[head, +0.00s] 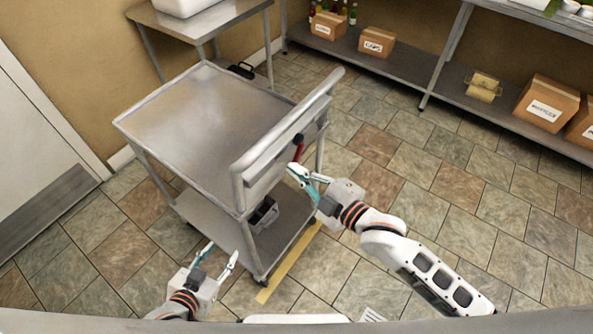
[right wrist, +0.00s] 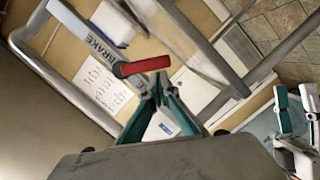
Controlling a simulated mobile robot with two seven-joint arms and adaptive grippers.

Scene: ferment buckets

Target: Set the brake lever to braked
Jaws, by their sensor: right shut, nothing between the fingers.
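The brake lever has a red grip (head: 299,148) and hangs from a dark pivot on the handle side of the steel cart (head: 185,105). In the right wrist view the red grip (right wrist: 141,67) lies across the picture just beyond my fingertips, near a plate lettered BRAKE (right wrist: 92,35). My right gripper (head: 294,170) is shut and empty, its tips just below the red grip; I cannot tell whether they touch it. It also shows in the right wrist view (right wrist: 153,92). My left gripper (head: 220,253) is open and empty, low in front of the cart.
The cart's push bar (head: 290,122) rises beside my right gripper. A dark object (head: 263,213) sits on its lower shelf. Yellow tape (head: 288,265) lies on the floor. A steel table (head: 200,22) stands behind; a shelf with cardboard boxes (head: 548,103) is at right. The floor at right is clear.

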